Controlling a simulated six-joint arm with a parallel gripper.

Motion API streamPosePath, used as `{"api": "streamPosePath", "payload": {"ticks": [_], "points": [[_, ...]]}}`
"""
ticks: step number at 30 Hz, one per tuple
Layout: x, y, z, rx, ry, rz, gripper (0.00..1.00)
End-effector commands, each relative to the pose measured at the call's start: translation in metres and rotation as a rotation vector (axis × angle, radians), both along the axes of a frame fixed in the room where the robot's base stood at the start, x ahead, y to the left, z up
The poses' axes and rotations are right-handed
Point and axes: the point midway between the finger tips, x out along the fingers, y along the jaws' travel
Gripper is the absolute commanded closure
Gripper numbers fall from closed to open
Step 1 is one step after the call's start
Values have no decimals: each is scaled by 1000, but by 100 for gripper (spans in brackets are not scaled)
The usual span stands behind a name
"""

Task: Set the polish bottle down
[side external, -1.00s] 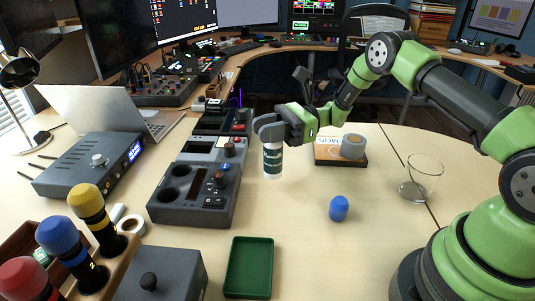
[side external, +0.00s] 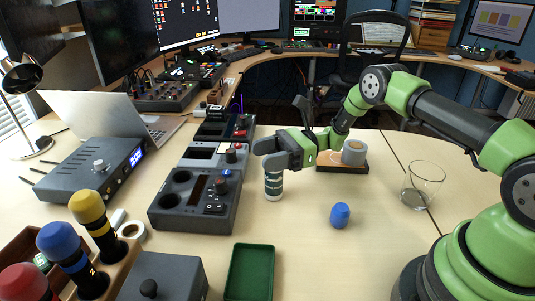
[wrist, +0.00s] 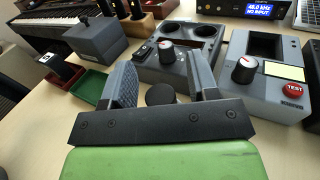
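The polish bottle (side external: 273,187), white with a dark label, stands upright on the table to the right of the grey consoles. Its base appears to rest on the tabletop. My gripper (side external: 272,162) is around the upper part of the bottle and hides its top in the side view. In the wrist view the bottle's round dark cap (wrist: 160,95) lies between the two fingers of my gripper (wrist: 160,72). A gap shows on both sides of the cap, so the fingers look open.
Grey consoles (side external: 192,216) stand close to the left. A blue object (side external: 340,215) and a glass (side external: 437,174) are to the right. A green tray (side external: 249,287) lies in front. A grey roll (side external: 354,153) sits on a flat box behind. Table just right of the bottle is clear.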

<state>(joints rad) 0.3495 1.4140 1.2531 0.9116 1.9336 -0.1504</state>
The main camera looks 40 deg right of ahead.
Motion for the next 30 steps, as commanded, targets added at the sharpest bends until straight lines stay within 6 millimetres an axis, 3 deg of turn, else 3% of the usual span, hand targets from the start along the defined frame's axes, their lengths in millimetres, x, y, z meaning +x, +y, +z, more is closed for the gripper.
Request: {"api": "streamPosePath", "payload": {"ticks": [5,21,26,30], "points": [[-1,-7,1,0,-1,-3,46],[-33,-103,0,-2,-2,-3,46],[-36,-112,5,-18,-7,11,46],[-35,-100,32,-132,-45,87,46]]}}
